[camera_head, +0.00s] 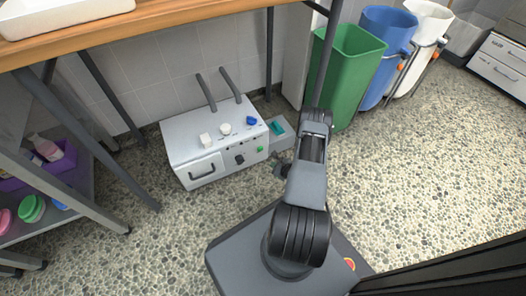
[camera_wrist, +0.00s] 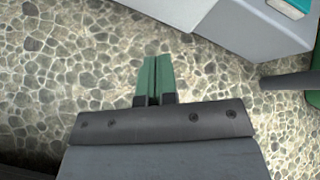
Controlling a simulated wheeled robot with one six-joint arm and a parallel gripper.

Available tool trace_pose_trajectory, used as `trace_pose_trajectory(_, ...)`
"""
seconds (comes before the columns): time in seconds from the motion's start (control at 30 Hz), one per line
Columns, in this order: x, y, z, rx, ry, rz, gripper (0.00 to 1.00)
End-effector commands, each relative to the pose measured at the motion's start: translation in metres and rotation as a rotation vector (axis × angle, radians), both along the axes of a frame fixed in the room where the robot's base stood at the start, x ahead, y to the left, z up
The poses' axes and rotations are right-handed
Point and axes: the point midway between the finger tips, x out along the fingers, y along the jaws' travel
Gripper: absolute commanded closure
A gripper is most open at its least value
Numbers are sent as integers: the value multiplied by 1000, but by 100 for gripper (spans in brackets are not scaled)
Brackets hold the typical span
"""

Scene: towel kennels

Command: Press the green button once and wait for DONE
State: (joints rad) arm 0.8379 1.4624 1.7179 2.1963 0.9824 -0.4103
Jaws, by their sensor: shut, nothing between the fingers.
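A white machine (camera_head: 215,140) stands on the floor under the wooden counter, with a handled door on its front left. A small green button (camera_head: 260,149) is at the right of its front panel, near a black knob (camera_head: 239,159). My gripper (camera_wrist: 157,60) shows in the wrist view with its green fingers together and nothing between them, above the pebbled floor. In the head view my arm stands to the right of the machine, and the fingers cannot be made out. The button does not show in the wrist view. No DONE sign is readable.
A grey box (camera_head: 286,139) with a teal item (camera_head: 277,128) stands against the machine's right side. Green (camera_head: 345,75), blue (camera_head: 383,55) and white bins stand at the back. A shelf with a purple basket (camera_head: 52,160) is at the left. Floor at the right is clear.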

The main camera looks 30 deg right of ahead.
Motion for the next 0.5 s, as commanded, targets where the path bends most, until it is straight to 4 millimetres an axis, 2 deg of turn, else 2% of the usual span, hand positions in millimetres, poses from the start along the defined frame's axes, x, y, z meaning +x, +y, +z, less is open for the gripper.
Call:
trace_pose_trajectory(0.03, -7, 10, -10, 14, 5, -7, 100)
trace_pose_trajectory(0.1, -10, 14, -15, 17, 3, -14, 100)
trace_pose_trajectory(0.5, -11, 16, -17, 19, 1, -19, 100)
